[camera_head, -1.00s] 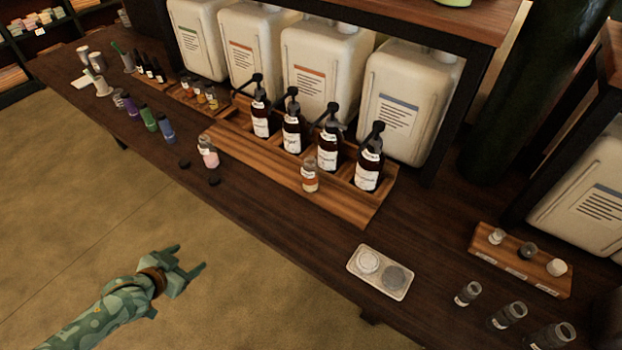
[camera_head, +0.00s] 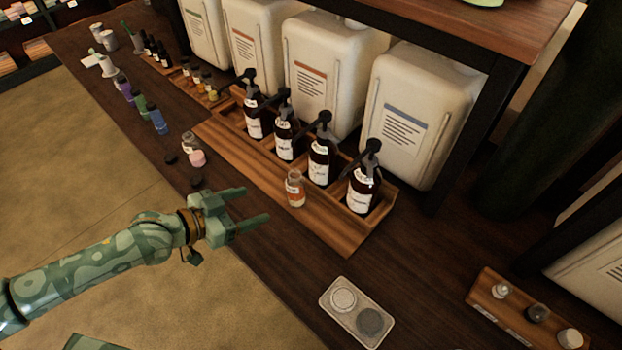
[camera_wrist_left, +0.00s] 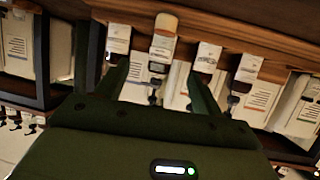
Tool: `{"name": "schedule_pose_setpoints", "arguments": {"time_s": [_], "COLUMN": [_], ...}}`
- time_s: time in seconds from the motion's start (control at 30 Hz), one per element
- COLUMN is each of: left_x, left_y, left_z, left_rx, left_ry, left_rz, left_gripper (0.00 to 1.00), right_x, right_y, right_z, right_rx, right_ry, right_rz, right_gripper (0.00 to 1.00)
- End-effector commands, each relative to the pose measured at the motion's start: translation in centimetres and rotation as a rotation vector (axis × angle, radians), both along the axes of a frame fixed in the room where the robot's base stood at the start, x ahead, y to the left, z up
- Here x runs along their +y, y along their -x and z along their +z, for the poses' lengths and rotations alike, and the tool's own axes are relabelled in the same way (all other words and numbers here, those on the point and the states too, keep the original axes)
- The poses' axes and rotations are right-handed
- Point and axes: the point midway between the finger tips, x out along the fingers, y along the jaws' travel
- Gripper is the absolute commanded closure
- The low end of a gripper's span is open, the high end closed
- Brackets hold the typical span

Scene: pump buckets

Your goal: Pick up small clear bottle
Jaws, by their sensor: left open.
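A small clear bottle with orange liquid (camera_head: 295,189) stands upright on the front step of the wooden pump-bottle tray. Another small clear bottle with pink liquid (camera_head: 194,150) stands on the table left of the tray. My left gripper (camera_head: 256,204) is open and empty, left of the orange-filled bottle, with its fingers pointing toward the tray and clear space between. In the left wrist view the scene is upside down, and a small bottle with an orange-tinted end (camera_wrist_left: 163,38) shows beyond the open fingers (camera_wrist_left: 157,70). My right gripper is not in view.
Several dark pump bottles (camera_head: 320,160) stand in the wooden tray (camera_head: 335,235) behind the orange-filled bottle. Large white canisters (camera_head: 415,120) stand behind them.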

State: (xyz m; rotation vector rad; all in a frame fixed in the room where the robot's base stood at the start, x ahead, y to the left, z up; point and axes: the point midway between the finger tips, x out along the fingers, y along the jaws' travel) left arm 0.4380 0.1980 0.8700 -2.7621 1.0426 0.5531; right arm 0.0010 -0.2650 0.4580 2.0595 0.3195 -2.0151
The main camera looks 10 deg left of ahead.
Motion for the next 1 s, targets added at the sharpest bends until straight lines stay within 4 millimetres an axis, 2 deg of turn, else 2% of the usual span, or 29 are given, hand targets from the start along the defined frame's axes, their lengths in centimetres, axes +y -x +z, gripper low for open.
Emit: {"name": "schedule_pose_setpoints", "arguments": {"time_s": [0.17,0.3,0.4,0.67,0.83,1.0], "left_x": [-1.9,-4.0,-5.4,-6.8,-8.2,-9.3], "left_y": [-2.0,-4.6,-6.0,-7.9,-9.9,-11.3], "left_z": [-1.4,-2.9,-3.7,-4.6,-6.2,-6.7], "left_rx": [0.001,0.001,0.002,0.0,0.003,0.002], "left_ry": [0.006,0.004,0.005,0.002,0.002,0.001], "left_rz": [0.001,0.002,0.001,0.001,0.001,0.001], "left_gripper": [0.32,0.32,0.32,0.32,0.32,0.32], "right_x": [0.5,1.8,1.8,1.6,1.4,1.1], "right_y": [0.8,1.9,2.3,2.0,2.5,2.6], "right_z": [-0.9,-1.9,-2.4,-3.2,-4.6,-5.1], "right_rx": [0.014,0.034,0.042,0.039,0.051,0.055], "right_ry": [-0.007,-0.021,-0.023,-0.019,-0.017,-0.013], "right_rz": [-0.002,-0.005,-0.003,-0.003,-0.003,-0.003], "right_gripper": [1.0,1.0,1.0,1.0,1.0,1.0]}}
